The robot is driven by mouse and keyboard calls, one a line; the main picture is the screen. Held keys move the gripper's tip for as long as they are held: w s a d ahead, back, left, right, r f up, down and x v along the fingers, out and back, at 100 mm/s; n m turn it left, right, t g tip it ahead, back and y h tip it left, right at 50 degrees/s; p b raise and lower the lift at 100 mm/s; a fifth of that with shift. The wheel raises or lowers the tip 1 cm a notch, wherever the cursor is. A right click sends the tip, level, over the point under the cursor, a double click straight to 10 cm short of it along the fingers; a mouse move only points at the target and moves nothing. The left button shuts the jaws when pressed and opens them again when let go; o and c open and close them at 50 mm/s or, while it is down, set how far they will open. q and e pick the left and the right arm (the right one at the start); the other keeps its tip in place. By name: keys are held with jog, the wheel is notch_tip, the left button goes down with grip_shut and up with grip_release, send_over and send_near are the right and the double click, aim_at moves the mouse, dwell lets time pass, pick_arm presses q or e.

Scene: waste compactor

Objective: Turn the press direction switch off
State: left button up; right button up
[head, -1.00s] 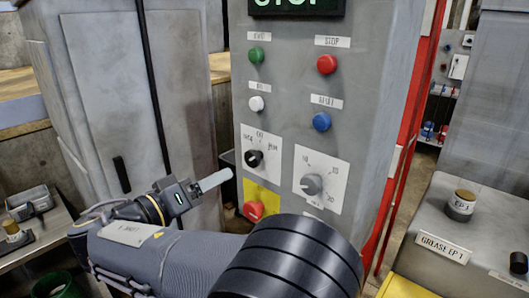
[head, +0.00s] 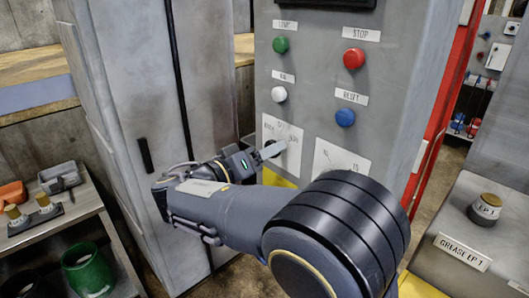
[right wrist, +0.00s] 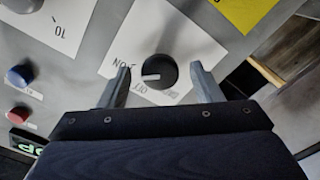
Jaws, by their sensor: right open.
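The press direction switch is a black round knob on a white label plate (head: 283,135) on the grey control panel. In the head view my right gripper (head: 274,150) is at the knob and hides most of it. In the right wrist view the knob (right wrist: 158,71) sits between the two open fingers (right wrist: 160,67), with a gap on each side. Its white pointer mark faces picture-left, near the left lettering; the exact position is hard to tell. The plate carries three labels, the middle one reading OFF. My left gripper is not in view.
Green (head: 281,45), white (head: 279,93), red (head: 354,58) and blue (head: 345,117) buttons are above. A grey dial (right wrist: 22,5) is beside the switch; a yellow plate (right wrist: 243,10) lies on its other side. A grey cabinet (head: 130,100) stands left, shelves (head: 60,220) further left.

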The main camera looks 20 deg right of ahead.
jog(key=c, duration=1)
jog(key=shift+n+p, duration=2.65)
jog(key=shift+n, duration=2.25)
jog(key=o, duration=1)
